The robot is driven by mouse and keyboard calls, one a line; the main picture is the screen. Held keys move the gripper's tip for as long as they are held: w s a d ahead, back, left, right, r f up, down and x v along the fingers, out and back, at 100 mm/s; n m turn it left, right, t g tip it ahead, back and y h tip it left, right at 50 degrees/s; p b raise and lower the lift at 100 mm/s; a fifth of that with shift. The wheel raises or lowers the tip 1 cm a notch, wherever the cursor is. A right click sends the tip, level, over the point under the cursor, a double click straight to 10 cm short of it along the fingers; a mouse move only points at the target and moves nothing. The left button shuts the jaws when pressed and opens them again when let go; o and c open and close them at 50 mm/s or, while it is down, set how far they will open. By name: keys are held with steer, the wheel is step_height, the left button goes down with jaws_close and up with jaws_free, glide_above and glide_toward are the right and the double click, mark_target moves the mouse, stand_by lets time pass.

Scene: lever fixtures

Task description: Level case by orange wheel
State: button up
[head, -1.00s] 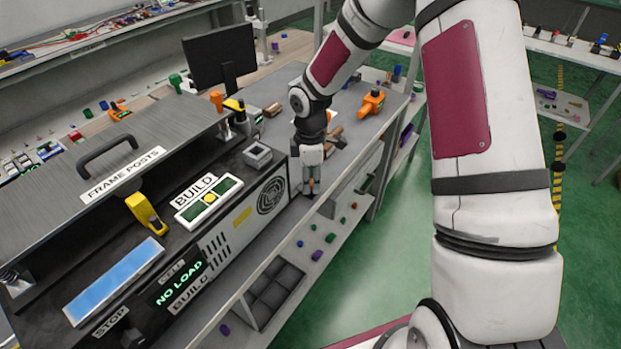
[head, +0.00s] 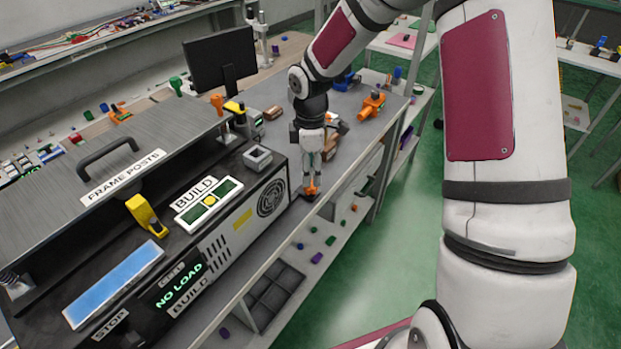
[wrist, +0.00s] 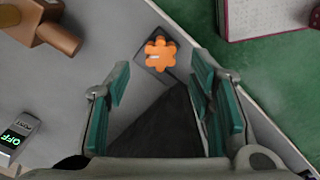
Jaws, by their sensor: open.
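The orange wheel (head: 311,187) is a small lobed knob on a dark base at the case's right front corner. It also shows in the wrist view (wrist: 160,54), just beyond my fingertips. My gripper (head: 312,175) is open, pointing down above the wheel. In the wrist view its teal-padded fingers (wrist: 160,88) are spread, with nothing held between them. The case (head: 235,222) is a long dark and grey box on the bench. A green level window (head: 208,201) marked BUILD on its top has a yellow bubble near its middle.
The case bears a yellow clamp (head: 147,214), a blue strip and a display reading NO LOAD (head: 178,286). A grey hood with a handle (head: 107,157) covers its left part. An orange tool (head: 371,104) and brown blocks lie behind my gripper. Green floor lies right of the bench.

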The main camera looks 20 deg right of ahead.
step_height(320, 180, up, 7)
stand_by(0.3)
steer(key=shift+r, duration=0.1)
steer(key=s+d+r+m+t+h, duration=0.1)
steer(key=s+r+m+t+h, duration=0.1)
steer(key=s+r+m, duration=0.85)
steer(key=s+r+m+t+y, duration=0.1)
steer(key=s+r, duration=0.3)
steer(key=s, duration=0.4)
steer(key=s+r+m+t+y, duration=0.1)
steer(key=s+r+m+t, duration=0.1)
steer(key=s, duration=0.6)
steer(key=shift+s+a+r+m, duration=0.35)
steer(key=shift+r+m, duration=0.5)
steer(key=shift+r, duration=0.4)
